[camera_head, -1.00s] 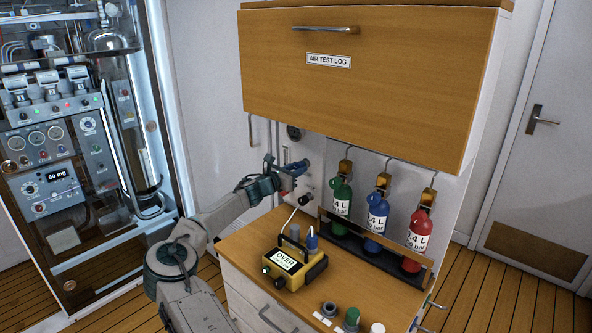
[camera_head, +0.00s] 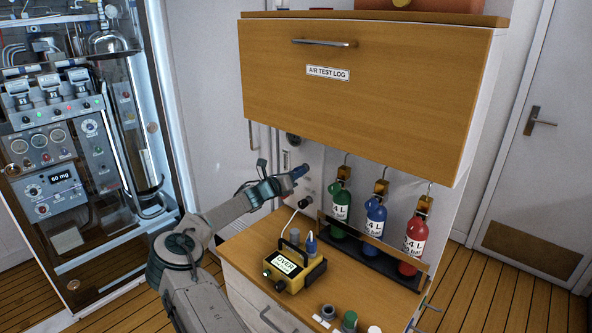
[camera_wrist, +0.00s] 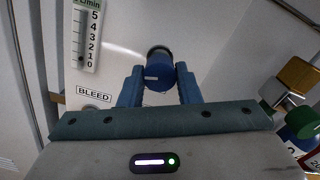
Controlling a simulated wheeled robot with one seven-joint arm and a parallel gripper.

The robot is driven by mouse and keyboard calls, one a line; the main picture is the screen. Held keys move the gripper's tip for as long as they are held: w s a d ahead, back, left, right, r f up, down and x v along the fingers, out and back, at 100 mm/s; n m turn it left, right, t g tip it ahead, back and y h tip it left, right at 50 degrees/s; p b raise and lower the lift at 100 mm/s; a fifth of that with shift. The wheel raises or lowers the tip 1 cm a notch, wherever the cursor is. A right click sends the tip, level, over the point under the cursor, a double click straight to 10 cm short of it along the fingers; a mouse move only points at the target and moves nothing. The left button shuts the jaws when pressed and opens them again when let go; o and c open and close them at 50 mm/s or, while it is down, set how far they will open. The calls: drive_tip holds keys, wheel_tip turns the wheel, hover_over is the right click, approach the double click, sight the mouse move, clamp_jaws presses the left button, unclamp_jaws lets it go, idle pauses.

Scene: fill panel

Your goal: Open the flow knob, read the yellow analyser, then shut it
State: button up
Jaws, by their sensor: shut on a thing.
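In the wrist view, the blue flow knob (camera_wrist: 158,70) on the white panel sits between the two blue fingers of my gripper (camera_wrist: 159,88), which is shut on it. A flow scale marked 0 to 5 (camera_wrist: 86,38) is left of the knob, with a BLEED label (camera_wrist: 94,95) below it. In the head view, my gripper (camera_head: 297,174) is at the panel under the wooden cabinet, and the knob is too small to make out clearly. The yellow analyser (camera_head: 292,285) stands on the bench; its screen reads OVER.
Green (camera_head: 340,208), blue (camera_head: 375,217) and red (camera_head: 413,237) bottles stand in a rack right of my gripper. The AIR TEST LOG cabinet (camera_head: 400,110) overhangs the bench (camera_head: 250,243). Small caps (camera_head: 349,320) lie at the bench front.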

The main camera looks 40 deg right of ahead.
drive_tip(key=shift+r+n+p, duration=0.15)
drive_tip(key=shift+n+p, duration=0.25)
drive_tip(key=shift+n, duration=0.2)
drive_tip(key=o, duration=1)
drive_tip(key=shift+c, duration=0.2)
drive_tip(key=s+a+b, duration=0.1)
drive_tip(key=a+b, duration=0.1)
drive_tip(key=a, duration=1.2)
drive_tip(key=shift+s+d, duration=0.1)
idle(0.6)
